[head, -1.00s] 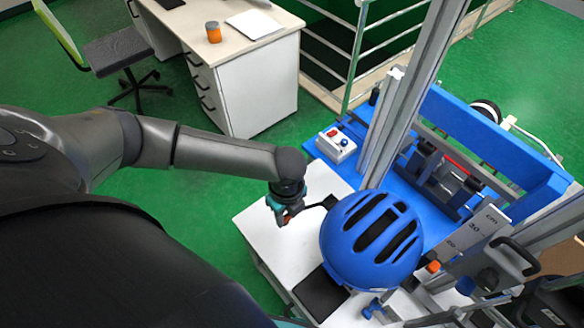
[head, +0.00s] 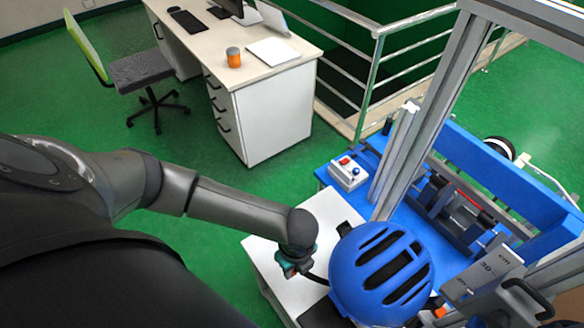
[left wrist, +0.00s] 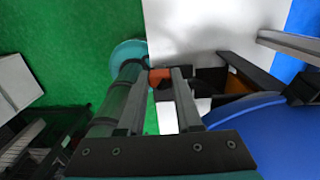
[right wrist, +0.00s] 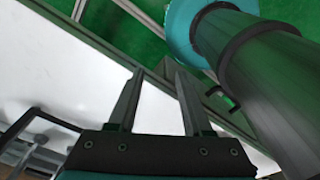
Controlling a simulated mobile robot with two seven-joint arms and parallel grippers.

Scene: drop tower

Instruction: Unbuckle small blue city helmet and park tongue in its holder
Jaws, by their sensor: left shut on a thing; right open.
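The small blue city helmet (head: 378,270) sits at the lower middle of the head view, vents up. Its blue shell also fills the lower right of the left wrist view (left wrist: 260,132). My left gripper (head: 291,266) is just left of the helmet. In the left wrist view its fingers (left wrist: 161,75) are shut on a small orange-red piece (left wrist: 159,77), seemingly the buckle tongue. A dark strap runs from the gripper towards the helmet. My right gripper (right wrist: 154,70) is open and empty, shown only in its wrist view. I cannot make out the tongue holder.
A white table top (head: 325,213) lies under the helmet. The blue drop tower base (head: 450,230) with upright metal rails stands behind and right. A control box with buttons (head: 347,174) is on the blue base. A desk (head: 275,105) and chair stand farther back.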

